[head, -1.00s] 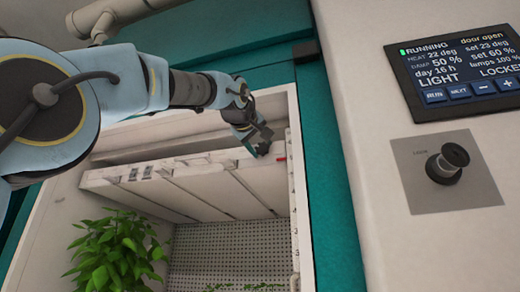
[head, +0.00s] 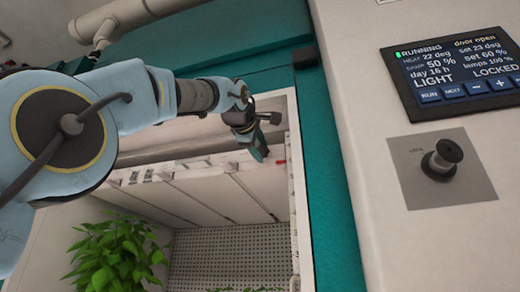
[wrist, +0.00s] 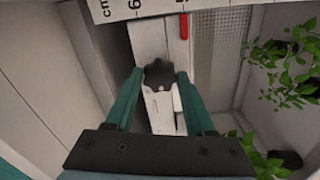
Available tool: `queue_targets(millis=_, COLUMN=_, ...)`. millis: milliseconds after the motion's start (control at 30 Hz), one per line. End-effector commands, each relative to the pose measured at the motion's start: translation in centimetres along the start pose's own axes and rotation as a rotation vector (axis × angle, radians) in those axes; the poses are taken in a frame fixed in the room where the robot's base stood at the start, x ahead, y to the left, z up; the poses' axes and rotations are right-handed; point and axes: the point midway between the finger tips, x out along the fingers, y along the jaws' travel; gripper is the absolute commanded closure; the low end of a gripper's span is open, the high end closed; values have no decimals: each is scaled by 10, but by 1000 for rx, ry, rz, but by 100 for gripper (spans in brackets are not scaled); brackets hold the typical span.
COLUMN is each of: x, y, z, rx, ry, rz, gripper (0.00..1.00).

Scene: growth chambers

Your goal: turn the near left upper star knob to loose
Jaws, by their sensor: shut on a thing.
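The star knob (wrist: 158,73) is dark and lobed. In the wrist view it sits between the tips of my gripper's teal fingers (wrist: 160,80), on a pale bracket at the end of a white rail. My gripper is shut on it, with a finger on each side. In the head view my gripper (head: 259,153) is at the upper right inside the open chamber, by the right end of the white lamp panel (head: 190,190). The knob cannot be made out there behind the fingers.
A red marker (wrist: 183,27) is just beyond the knob, near a centimetre scale (wrist: 130,8). Green plants (wrist: 290,75) stand to the right in the wrist view. The chamber's right wall (head: 292,150) is close to my gripper. The display (head: 460,70) reads door open.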

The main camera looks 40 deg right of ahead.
Motion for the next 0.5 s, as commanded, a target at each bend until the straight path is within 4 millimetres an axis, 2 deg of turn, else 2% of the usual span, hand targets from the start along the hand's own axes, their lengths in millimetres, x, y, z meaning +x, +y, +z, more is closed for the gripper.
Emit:
queue_targets(millis=467, x=0, y=0, z=-1, rx=-13, ry=2, rz=-1, gripper=100)
queue_targets(millis=500, x=0, y=0, z=-1, rx=-13, ry=2, rz=-1, gripper=42)
